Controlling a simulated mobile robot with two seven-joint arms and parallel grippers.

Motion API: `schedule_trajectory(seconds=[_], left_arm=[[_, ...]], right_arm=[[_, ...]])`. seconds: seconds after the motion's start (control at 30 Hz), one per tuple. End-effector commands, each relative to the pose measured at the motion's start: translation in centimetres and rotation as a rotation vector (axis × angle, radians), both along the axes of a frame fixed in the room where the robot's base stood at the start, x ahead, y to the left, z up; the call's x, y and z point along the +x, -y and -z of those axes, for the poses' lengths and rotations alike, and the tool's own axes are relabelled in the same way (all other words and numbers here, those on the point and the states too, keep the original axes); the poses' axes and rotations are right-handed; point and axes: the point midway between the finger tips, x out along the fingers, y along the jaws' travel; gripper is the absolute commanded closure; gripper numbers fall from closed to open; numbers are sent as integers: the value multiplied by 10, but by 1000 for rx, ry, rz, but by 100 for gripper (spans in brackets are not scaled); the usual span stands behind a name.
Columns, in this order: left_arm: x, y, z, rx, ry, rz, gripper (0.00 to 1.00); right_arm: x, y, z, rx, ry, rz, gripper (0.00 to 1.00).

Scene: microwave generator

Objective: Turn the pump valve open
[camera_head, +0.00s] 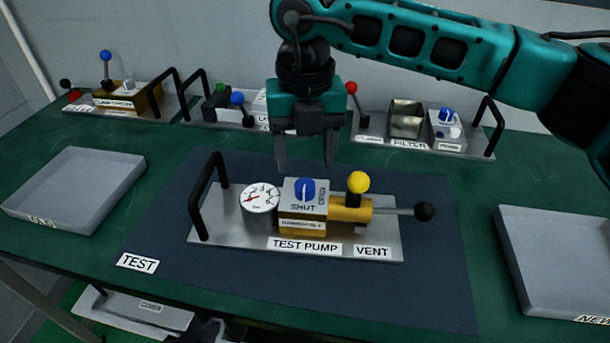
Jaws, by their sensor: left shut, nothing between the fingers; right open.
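The test pump (335,246) stands on a dark mat in the middle of the bench. Its blue knob (305,187) sits on a grey block marked SHUT in front and with a second, sideways word on the right. A pale line on the knob runs roughly front to back; which end is its pointer is unclear. A round gauge (259,198) is left of the block, and a yellow ball knob (358,182) is on its right. My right gripper (305,166) is open and empty, pointing down, above and behind the blue knob. My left gripper is not in view.
A black-balled lever (424,211) sticks out right of the pump, and a black handle (204,197) rises at its left. Grey trays stand left (75,188) and right (560,255). Other units with levers and handles line the back. The front mat is clear.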

Motion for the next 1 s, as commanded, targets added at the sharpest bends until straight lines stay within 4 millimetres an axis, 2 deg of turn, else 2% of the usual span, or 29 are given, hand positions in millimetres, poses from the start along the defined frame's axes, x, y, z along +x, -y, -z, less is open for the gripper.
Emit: schedule_trajectory(seconds=[0.1,0.3,0.43,0.7,1.0], left_arm=[[0,0,-2,0,-1,0,100],[0,0,-3,0,-1,1,100],[0,0,-3,0,-1,1,100],[1,0,-3,1,1,1,100],[4,0,-5,1,7,0,100]], right_arm=[[-1,0,23,1,-3,0,39],[0,0,48,1,0,-1,39],[0,0,54,2,-1,-1,39],[0,0,55,2,0,-1,39],[0,0,55,2,0,-1,68]])
